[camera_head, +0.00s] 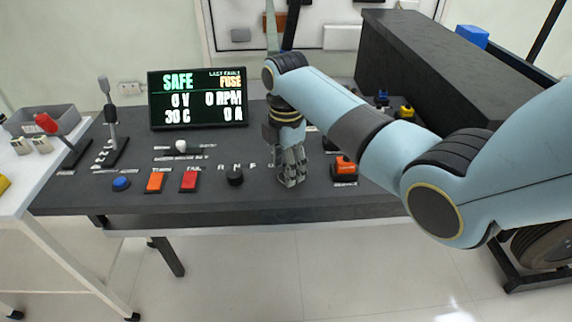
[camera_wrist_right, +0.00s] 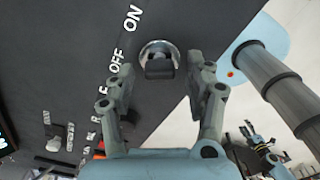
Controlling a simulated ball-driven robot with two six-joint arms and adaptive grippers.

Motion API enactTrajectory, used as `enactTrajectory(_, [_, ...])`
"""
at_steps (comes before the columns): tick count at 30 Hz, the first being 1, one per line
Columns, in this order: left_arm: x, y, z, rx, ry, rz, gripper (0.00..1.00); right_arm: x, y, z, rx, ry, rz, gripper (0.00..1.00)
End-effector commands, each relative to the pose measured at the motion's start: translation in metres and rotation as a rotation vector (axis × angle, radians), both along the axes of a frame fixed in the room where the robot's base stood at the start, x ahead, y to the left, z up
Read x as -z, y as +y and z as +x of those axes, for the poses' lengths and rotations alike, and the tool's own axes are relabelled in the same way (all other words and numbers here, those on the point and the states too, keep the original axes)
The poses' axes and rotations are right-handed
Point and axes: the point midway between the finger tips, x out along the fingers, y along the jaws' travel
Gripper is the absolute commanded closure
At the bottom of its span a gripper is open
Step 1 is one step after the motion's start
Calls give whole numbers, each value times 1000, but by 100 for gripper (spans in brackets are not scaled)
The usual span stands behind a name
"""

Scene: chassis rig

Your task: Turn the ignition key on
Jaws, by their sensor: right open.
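The ignition key (camera_wrist_right: 159,68) is a dark tab in a round silver collar on the dark panel, seen in the right wrist view. White OFF and ON lettering (camera_wrist_right: 124,40) stands to its left. My right gripper (camera_wrist_right: 160,78) is open, with one finger on each side of the key; I cannot tell if either touches it. In the head view my right gripper (camera_head: 291,180) points down at the console's front part and hides the key there. Which label the key points to is not clear.
The console (camera_head: 110,200) bears a display reading SAFE (camera_head: 197,98), a blue button (camera_head: 121,183), orange (camera_head: 155,181) and red (camera_head: 189,180) switches, a black knob (camera_head: 235,176) and an orange control (camera_head: 345,166). A lever (camera_head: 109,115) stands upright at left.

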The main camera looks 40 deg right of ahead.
Motion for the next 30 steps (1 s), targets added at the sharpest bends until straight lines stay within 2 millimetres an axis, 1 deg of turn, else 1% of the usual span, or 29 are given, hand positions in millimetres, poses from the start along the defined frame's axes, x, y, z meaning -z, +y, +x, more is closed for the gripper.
enactTrajectory(3, [0, 0, 0, 0, 0, 0, 52, 0, 0, 0, 0, 0, 0, 46])
enactTrajectory(15, [0, 0, 0, 0, 0, 0, 52, 0, 0, 0, 0, 0, 0, 98])
enactTrajectory(16, [0, 0, 0, 0, 0, 0, 52, 0, 0, 0, 0, 0, 0, 100])
enactTrajectory(23, [-4, 0, 0, 0, -1, 0, 52, -1, 0, 0, 22, 1, 0, 100])
enactTrajectory(30, [-21, 0, 1, 0, -2, 0, 52, -4, 0, 0, 132, 2, 1, 100])
